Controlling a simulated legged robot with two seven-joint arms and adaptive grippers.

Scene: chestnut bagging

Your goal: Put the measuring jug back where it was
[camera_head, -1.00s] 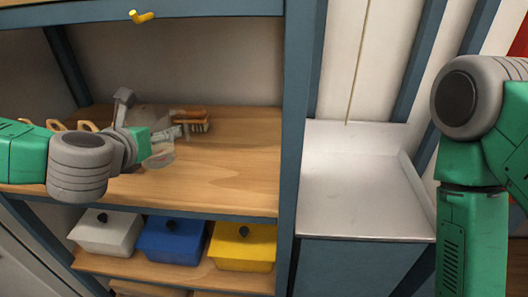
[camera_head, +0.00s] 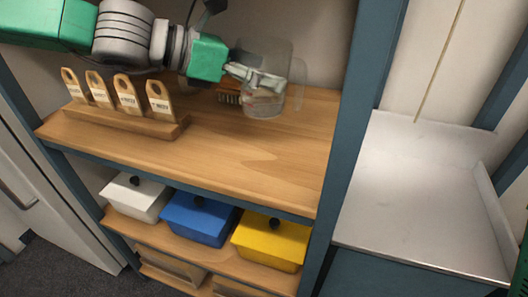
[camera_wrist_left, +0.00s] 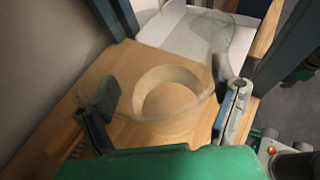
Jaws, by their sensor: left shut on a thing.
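The clear measuring jug (camera_head: 268,106) is upright near the back right of the wooden shelf in the head view. My left gripper (camera_head: 258,78) reaches in from the left and is shut on the jug. In the left wrist view the jug (camera_wrist_left: 168,122) is see-through, with the gripper's fingers (camera_wrist_left: 165,100) on either side of it. I cannot tell whether its base touches the shelf or hangs slightly above it.
A wooden block with several labelled scoops or tags (camera_head: 125,125) stands at the shelf's left. The shelf's front right is clear. White (camera_head: 135,200), blue (camera_head: 198,222) and yellow (camera_head: 270,242) boxes sit below. A metal counter (camera_head: 420,200) is at right.

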